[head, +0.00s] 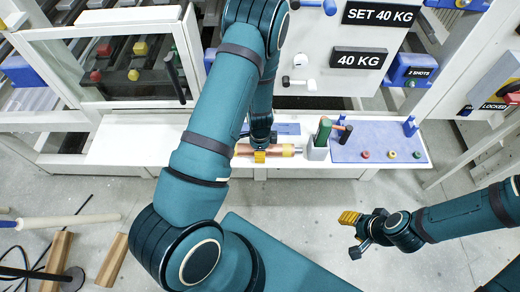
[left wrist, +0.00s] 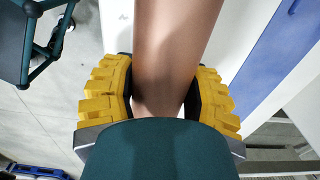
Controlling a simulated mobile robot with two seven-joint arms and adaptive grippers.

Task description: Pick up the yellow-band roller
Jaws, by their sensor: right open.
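A copper-coloured roller (head: 277,150) lies along the white ledge, with a pale end at its right. I cannot make out a yellow band apart from the yellow finger pad over it. My left gripper (head: 260,152) is at the roller, pointing down. In the left wrist view the brown roller (left wrist: 175,45) runs between the two yellow-padded fingers of my left gripper (left wrist: 160,100). The roller nearly fills the gap; whether both fingers press on it is unclear. My right gripper (head: 353,233) is open and empty above the floor, away from the ledge.
Right of the roller stands a pale holder (head: 317,150) with a green-handled tool. Beyond it lies a blue mat (head: 375,143) with small coloured pieces. A glazed guard (head: 115,65) stands at the left. Wooden bars (head: 112,262) lie on the floor at lower left.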

